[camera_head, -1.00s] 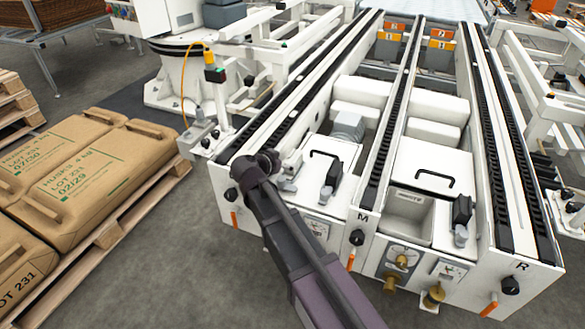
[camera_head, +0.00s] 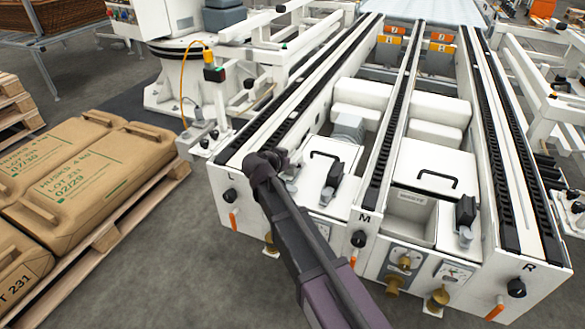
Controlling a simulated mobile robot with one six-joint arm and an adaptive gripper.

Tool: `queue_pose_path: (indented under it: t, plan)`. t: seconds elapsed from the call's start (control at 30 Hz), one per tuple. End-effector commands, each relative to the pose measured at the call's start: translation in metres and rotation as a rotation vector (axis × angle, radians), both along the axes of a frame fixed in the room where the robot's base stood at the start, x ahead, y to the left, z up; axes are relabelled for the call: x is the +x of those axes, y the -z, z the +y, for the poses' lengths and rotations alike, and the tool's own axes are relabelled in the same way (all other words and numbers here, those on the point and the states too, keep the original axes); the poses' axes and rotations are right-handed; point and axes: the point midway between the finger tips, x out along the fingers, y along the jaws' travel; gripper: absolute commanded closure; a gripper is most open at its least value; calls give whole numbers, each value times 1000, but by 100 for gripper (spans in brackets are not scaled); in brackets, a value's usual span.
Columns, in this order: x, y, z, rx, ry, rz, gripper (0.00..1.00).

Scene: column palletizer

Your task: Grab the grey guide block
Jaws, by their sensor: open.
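My gripper (camera_head: 273,158) is at the end of my dark arm, over the front left corner of the white conveyor frame (camera_head: 345,205), near the left rail (camera_head: 310,84). Its fingers are small and mostly hidden by my wrist, and nothing shows held in it. A small grey piece (camera_head: 292,171) sits just right of my gripper, partly behind my arm. I cannot tell whether it is the grey guide block. Whether the gripper touches it is unclear.
White lidded boxes with black handles (camera_head: 436,166) sit between the rails. A tray (camera_head: 410,214) is open at the front. Knobs and brass fittings (camera_head: 404,261) stick out of the front face. Sacks (camera_head: 85,170) on a pallet stand left, with clear floor between.

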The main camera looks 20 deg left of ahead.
Motion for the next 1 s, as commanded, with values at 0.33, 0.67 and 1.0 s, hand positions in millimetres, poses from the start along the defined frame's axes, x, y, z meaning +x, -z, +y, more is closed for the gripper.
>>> queue_pose_path:
  t: [0.33, 0.67, 1.0]
  plan:
    - [6, 3, -2, 0, 0, 0, 1]
    - [6, 3, -2, 0, 0, 0, 1]
    - [6, 3, -2, 0, 0, 0, 95]
